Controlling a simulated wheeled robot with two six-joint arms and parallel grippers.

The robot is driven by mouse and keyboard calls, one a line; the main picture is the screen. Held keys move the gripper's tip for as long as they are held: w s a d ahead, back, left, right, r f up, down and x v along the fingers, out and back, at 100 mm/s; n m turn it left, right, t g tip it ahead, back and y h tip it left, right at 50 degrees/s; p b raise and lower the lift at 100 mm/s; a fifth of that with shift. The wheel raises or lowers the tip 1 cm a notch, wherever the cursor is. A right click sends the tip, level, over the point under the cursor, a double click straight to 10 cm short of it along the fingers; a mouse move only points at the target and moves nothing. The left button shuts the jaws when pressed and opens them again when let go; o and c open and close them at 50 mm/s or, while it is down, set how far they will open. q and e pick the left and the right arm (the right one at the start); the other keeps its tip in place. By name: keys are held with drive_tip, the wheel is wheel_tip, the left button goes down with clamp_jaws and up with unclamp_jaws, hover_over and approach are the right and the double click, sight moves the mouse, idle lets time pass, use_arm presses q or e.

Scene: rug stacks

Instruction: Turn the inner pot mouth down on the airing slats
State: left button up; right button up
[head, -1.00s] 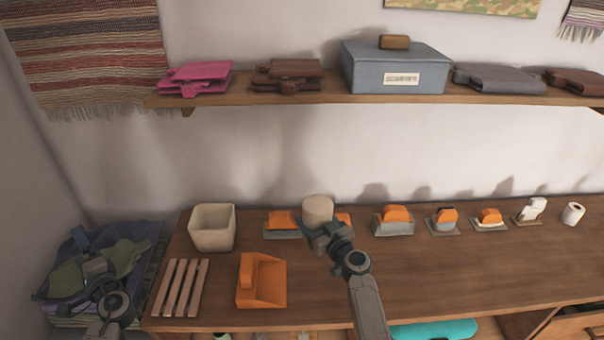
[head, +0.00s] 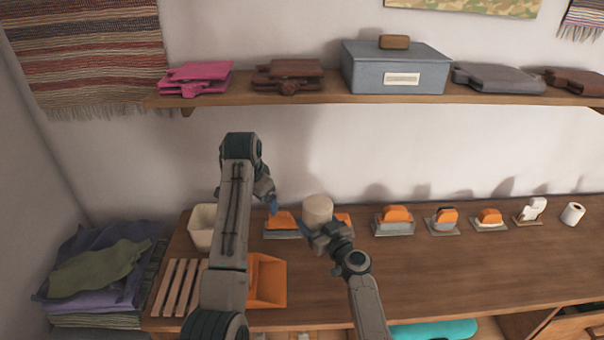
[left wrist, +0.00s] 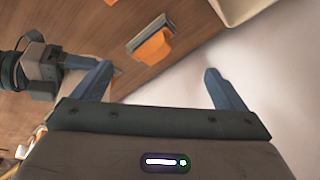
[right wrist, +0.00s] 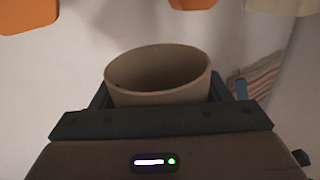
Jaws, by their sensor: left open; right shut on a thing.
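The inner pot (head: 317,209), a small beige round vessel, is held above the bench. My right gripper (head: 318,233) is shut on it. In the right wrist view the picture is upside down and the pot (right wrist: 160,98) shows its open mouth toward the bench side, so it is mouth down; the head view shows a plain top. My left gripper (head: 271,203) is open and empty, left of the pot; its spread fingers show in the left wrist view (left wrist: 160,85). The airing slats (head: 177,287) lie bare at the bench's left front, partly hidden by my left arm.
A cream square bin (head: 201,229) and an orange dustpan-like tray (head: 268,281) are partly behind my left arm. Several orange-topped items, including one at centre (head: 394,221), line the bench's back. A shelf (head: 300,99) runs above. The front right bench is clear.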

sight(318, 205)
use_arm(q)
drive_tip(key=s+d+r+m+g+h, duration=0.2)
drive_tip(key=d+r+m+h, duration=0.1)
drive_tip(key=d+r, duration=0.7)
drive_tip(key=shift+m, duration=0.3)
drive_tip(key=x, duration=0.4)
drive_tip(key=d+x, duration=0.1)
drive_tip(key=x, duration=0.8)
drive_tip(key=shift+d+f, duration=0.15)
drive_tip(key=shift+d, duration=0.15)
drive_tip(key=c, duration=0.9)
drive_tip(key=shift+c, duration=0.7)
use_arm(e)
drive_tip(key=o, duration=1.1)
